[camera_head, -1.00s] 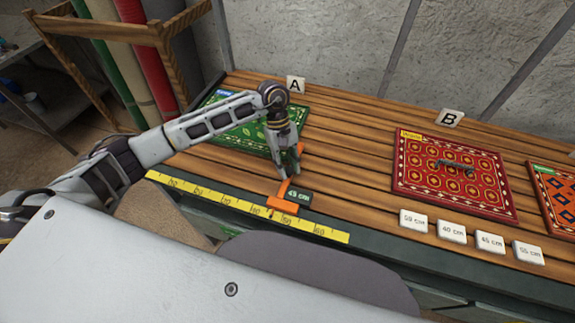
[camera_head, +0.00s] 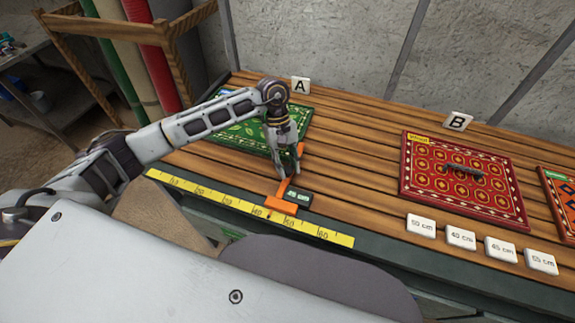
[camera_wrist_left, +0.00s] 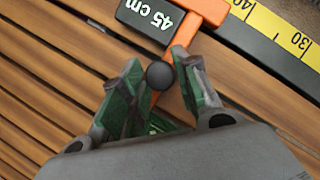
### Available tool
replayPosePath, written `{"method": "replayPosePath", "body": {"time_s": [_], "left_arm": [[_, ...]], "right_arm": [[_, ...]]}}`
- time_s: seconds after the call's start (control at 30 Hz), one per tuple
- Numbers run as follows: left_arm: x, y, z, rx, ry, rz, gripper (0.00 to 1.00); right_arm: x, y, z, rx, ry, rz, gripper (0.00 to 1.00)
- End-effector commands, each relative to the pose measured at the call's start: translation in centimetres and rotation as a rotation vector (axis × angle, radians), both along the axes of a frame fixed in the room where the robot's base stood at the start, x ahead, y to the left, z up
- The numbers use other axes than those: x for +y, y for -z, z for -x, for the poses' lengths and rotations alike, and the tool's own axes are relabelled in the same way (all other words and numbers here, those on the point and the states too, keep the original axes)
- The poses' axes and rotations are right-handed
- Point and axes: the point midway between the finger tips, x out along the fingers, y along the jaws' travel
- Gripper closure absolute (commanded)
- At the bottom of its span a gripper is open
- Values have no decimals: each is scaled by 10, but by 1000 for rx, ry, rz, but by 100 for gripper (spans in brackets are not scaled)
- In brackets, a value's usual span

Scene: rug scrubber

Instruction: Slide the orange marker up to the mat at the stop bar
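The orange marker (camera_head: 280,206) sits on the bench's front edge at the yellow tape (camera_head: 225,198), with its orange arm reaching back towards the green mat (camera_head: 222,133). Its dark readout shows 45 cm in the left wrist view (camera_wrist_left: 152,18). The green mat lies by the dark bar at the bench's left end (camera_head: 213,86). The fingers and arm partly hide the mat's near right corner, so any gap there is unclear. My right gripper is out of view.
A red mat (camera_head: 427,188) with a small dark object (camera_head: 463,169) on it lies at sign B (camera_head: 458,121). Several white number tiles (camera_head: 421,226) sit in front of it. Bare slats lie between the green and red mats.

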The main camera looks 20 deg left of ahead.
Motion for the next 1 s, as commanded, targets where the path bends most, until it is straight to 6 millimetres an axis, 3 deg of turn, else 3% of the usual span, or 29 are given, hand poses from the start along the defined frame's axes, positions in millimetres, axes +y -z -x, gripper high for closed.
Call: {"method": "replayPosePath", "body": {"time_s": [0.13, 0.57, 0.77, 1.0], "left_arm": [[0, 0, 0, 0, 0, 0, 50], [1, -3, -1, -1, 0, 1, 50], [4, -16, -5, -1, 0, 1, 50], [13, -45, -14, -3, -1, 0, 50]], "right_arm": [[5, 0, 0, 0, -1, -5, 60], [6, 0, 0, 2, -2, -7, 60], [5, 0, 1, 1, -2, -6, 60], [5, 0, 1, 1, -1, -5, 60]]}}
